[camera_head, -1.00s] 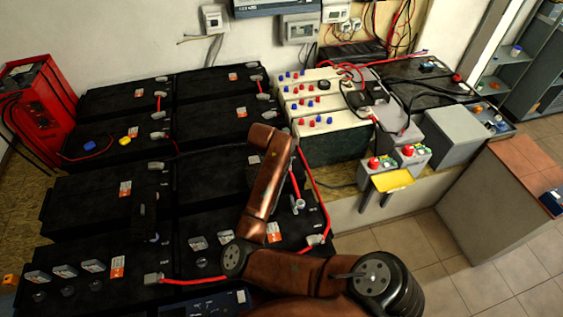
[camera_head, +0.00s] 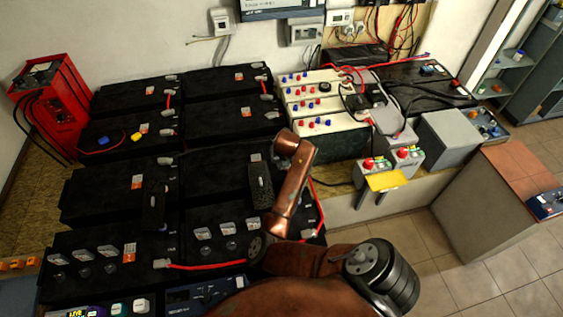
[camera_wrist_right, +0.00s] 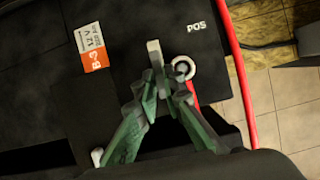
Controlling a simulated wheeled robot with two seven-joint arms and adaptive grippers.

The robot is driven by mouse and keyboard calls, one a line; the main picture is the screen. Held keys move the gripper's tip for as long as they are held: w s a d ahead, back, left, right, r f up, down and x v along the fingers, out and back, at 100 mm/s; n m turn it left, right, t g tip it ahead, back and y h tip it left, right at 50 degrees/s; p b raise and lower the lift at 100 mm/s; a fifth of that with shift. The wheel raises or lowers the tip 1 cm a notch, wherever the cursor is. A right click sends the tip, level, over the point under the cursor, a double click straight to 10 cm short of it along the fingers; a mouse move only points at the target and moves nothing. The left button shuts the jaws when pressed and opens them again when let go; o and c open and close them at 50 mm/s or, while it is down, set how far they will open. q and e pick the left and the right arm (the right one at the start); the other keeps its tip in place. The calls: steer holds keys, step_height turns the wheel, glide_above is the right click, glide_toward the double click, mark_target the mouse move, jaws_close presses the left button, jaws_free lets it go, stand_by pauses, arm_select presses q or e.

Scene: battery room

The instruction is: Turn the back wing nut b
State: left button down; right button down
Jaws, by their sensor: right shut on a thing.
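My right gripper (camera_wrist_right: 158,84) has green fingers and shows in the right wrist view. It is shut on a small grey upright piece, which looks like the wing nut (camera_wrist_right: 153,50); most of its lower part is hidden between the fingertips. It stands on a black battery (camera_wrist_right: 125,32), beside the "POS" mark and a round ring terminal (camera_wrist_right: 183,68) with a red lead. An orange and white "B-3" label (camera_wrist_right: 93,47) lies to the left. In the head view my brown right arm hides this spot and the gripper tips. My left gripper is not in view.
A red cable (camera_wrist_right: 242,70) runs along the battery's right side in the wrist view. In the head view, cream batteries (camera_head: 322,128) stand right of the black bank, with a grey box (camera_head: 450,138) beyond. A red charger (camera_head: 48,103) stands far left. Tiled floor (camera_head: 440,240) lies open at lower right.

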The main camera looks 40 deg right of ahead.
steer(key=shift+n, duration=0.3)
steer(key=c, duration=2)
jaws_free()
steer(key=shift+c, duration=0.2)
steer(key=v, duration=1.2)
